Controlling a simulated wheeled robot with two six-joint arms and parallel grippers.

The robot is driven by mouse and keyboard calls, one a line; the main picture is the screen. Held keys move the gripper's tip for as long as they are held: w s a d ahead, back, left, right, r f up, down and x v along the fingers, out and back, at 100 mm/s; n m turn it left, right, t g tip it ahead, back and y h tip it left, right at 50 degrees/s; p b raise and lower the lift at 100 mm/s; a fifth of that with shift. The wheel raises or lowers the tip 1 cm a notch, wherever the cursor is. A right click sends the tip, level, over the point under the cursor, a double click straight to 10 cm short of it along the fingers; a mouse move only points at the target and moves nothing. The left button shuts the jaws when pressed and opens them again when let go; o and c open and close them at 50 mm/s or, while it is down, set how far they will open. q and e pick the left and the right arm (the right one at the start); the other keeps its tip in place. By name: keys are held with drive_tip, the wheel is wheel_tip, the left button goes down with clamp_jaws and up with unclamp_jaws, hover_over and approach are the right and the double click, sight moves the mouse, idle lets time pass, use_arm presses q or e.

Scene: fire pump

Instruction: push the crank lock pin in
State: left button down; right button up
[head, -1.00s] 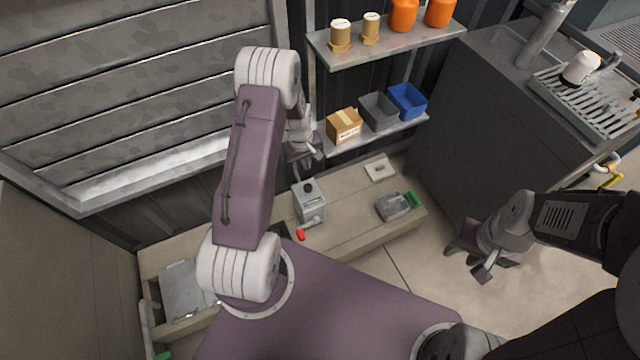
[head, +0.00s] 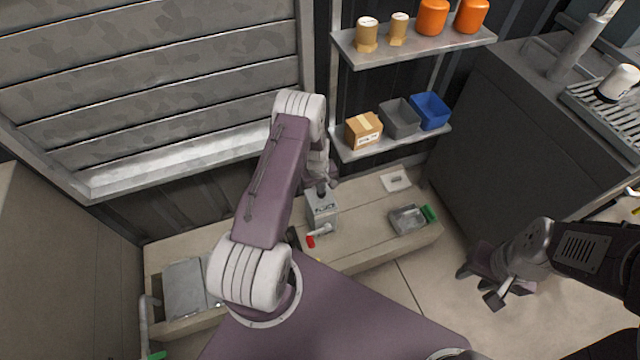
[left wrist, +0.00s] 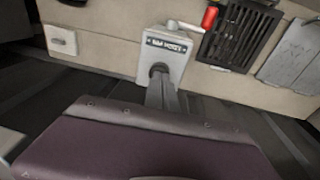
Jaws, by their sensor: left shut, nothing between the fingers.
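A small grey box (head: 322,212) with a printed label stands on the low beige bench. A dark round knob (head: 321,189) on its top looks like the lock pin. A crank with a red handle (head: 310,242) sticks out at the box's front. In the left wrist view the labelled box (left wrist: 166,42) and red handle (left wrist: 210,17) show upside down. My left gripper (left wrist: 160,82) is shut and empty, its tips at the dark knob, partly hiding it. I cannot tell whether they touch. My right gripper (head: 492,282) hangs empty over the floor at right, fingers apart.
A shelf with a cardboard box (head: 363,130), a grey bin (head: 400,118) and a blue bin (head: 430,111) hangs behind. A dark slotted grate (left wrist: 238,35) lies beside the crank.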

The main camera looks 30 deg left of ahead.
use_arm(q)
drive_tip(key=shift+f, duration=0.35)
wheel_tip(320, 180, down, 4)
drive_tip(key=b, duration=0.2)
drive_tip(key=shift+r+b, duration=0.2)
drive_tip(key=shift+b, duration=0.1)
drive_tip(key=shift+s+r, duration=0.1)
drive_tip(key=shift+r, duration=0.15)
drive_tip(key=shift+f, duration=0.15)
wheel_tip(320, 180, up, 6)
drive_tip(key=p, duration=0.4)
drive_tip(key=shift+p, duration=0.4)
wheel_tip(320, 180, up, 8)
drive_tip(key=s+p, duration=0.1)
drive_tip(key=shift+s+p, duration=0.2)
drive_tip(key=shift+p, duration=0.15)
